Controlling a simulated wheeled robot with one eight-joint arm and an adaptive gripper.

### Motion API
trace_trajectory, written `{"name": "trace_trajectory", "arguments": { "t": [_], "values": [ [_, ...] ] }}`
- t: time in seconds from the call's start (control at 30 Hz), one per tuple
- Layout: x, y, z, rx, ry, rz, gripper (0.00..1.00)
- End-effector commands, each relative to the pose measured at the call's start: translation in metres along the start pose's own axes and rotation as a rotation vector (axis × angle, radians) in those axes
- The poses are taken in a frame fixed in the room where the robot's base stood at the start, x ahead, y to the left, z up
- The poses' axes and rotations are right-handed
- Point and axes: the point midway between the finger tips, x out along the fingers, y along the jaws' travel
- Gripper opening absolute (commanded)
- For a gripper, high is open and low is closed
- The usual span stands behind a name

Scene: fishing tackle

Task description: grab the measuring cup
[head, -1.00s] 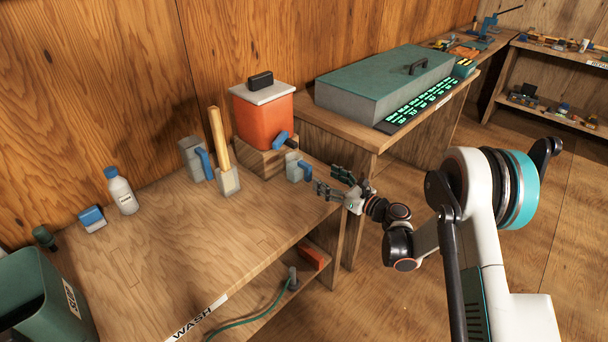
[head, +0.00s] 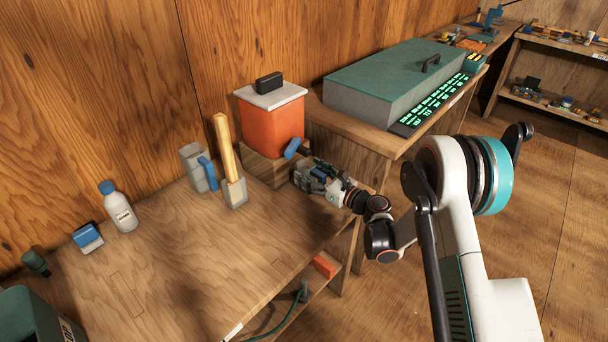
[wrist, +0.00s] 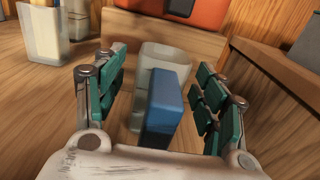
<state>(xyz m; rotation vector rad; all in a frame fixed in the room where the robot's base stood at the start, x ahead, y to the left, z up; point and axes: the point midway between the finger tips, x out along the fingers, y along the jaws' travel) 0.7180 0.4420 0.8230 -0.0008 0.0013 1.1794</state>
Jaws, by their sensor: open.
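The measuring cup (wrist: 163,62) is small and grey with a blue handle (wrist: 165,108). In the wrist view it stands upright between the two fingers of my gripper (wrist: 161,72), with the handle towards my palm. The fingers are spread on either side, with a gap visible on both sides. In the head view my gripper (head: 313,178) is at the bench's right end, below the orange dispenser, and its fingers hide most of the cup.
The orange dispenser (head: 270,128) stands on a wooden block (head: 262,170) just behind. A larger grey jug (head: 192,165) with a blue handle and a container (head: 235,193) holding a wooden stick stand to the left. A white bottle (head: 121,210) is further left. The bench front is clear.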

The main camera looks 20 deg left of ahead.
Motion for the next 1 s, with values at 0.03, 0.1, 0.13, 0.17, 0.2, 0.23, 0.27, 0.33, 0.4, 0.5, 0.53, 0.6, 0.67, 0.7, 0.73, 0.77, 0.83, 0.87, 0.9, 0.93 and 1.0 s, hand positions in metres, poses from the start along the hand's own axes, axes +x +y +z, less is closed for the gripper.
{"name": "trace_trajectory", "arguments": {
  "t": [0.03,0.1,0.13,0.17,0.2,0.23,0.27,0.33,0.4,0.5,0.53,0.6,0.67,0.7,0.73,0.77,0.83,0.87,0.9,0.93,1.0],
  "values": [
    [0.0005,0.0011,0.0001,0.000,0.000,0.000,0.65],
    [0.0008,0.0016,0.0001,0.000,0.000,0.000,0.65],
    [0.0008,0.0016,0.0001,0.000,0.000,0.000,0.65],
    [0.0008,0.0015,0.0001,0.000,0.000,-0.001,0.65],
    [0.0007,0.0015,0.0001,0.000,0.000,-0.001,0.65],
    [0.0008,0.0015,0.0002,0.000,0.000,-0.001,0.65],
    [0.0008,0.0015,0.0002,0.000,0.000,-0.001,0.65],
    [0.0007,0.0014,0.0001,0.000,0.000,-0.001,0.49],
    [0.0008,0.0014,0.0001,0.000,0.000,-0.001,0.33],
    [0.0007,0.0014,0.0001,0.000,0.000,-0.001,0.11],
    [0.0007,0.0014,0.0002,0.000,0.000,-0.001,0.09],
    [0.0008,0.0013,0.0005,0.000,-0.001,-0.001,0.05],
    [0.0008,0.0013,0.0005,0.000,-0.001,-0.001,0.05],
    [0.0007,0.0013,0.0005,0.000,-0.001,-0.001,0.05],
    [0.0007,0.0013,0.0005,0.000,-0.001,-0.001,0.05],
    [0.0007,0.0013,0.0005,0.000,-0.001,-0.001,0.05],
    [0.0007,0.0012,0.0007,0.000,-0.001,-0.001,0.05],
    [0.0007,0.0011,0.0008,0.000,-0.001,-0.001,0.05],
    [0.0008,0.0010,0.0012,0.000,0.000,-0.001,0.05],
    [0.0008,0.0009,0.0015,0.000,0.000,-0.001,0.05],
    [0.0009,0.0005,0.0028,0.000,0.000,-0.001,0.05]
  ]
}}
